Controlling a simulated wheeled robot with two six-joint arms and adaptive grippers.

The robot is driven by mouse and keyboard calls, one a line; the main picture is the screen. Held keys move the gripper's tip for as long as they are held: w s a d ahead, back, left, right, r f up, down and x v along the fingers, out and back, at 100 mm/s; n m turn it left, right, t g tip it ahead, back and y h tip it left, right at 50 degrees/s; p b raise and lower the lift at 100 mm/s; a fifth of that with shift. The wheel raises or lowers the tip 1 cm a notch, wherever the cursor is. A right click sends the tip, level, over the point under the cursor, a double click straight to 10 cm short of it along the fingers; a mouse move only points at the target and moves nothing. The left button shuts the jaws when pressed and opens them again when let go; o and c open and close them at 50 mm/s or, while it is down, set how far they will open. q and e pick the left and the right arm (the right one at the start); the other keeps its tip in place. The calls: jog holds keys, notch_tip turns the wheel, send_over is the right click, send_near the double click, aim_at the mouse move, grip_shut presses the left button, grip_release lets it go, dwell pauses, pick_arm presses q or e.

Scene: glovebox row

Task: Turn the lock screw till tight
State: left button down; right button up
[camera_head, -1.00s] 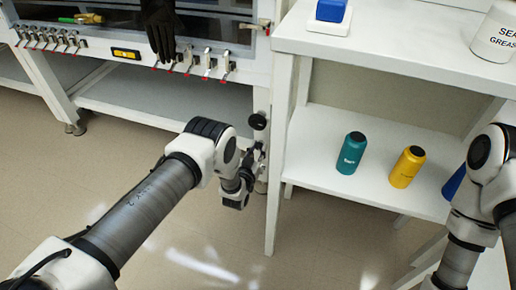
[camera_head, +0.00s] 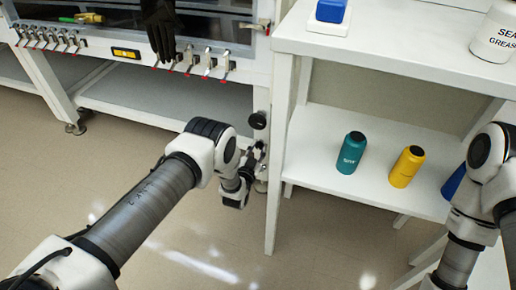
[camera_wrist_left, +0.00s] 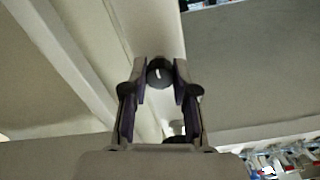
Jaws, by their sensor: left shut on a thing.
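The lock screw shows in the left wrist view as a dark round knob (camera_wrist_left: 158,73) with a pale mark on its face. It sits between the fingertips of my left gripper (camera_wrist_left: 160,80), which is shut on it. In the head view the left gripper (camera_head: 257,152) is at the glovebox stand's right leg, partly behind my wrist; the held knob is hard to make out there. A black round knob (camera_head: 258,120) shows on the leg just above the gripper; I cannot tell whether it is the same one. My right arm is at the right edge, its gripper out of view.
A white shelf unit (camera_head: 390,50) stands close to the right of the leg. It carries a teal bottle (camera_head: 351,153), a yellow bottle (camera_head: 406,167) and a white grease tub (camera_head: 495,35). Several toggle clamps line the glovebox front above. The floor (camera_head: 190,235) is clear.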

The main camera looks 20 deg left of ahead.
pick_arm(q)
jog(key=c, duration=0.9)
grip_release()
jog(key=s, duration=1.2)
jog(key=shift+a, duration=0.2)
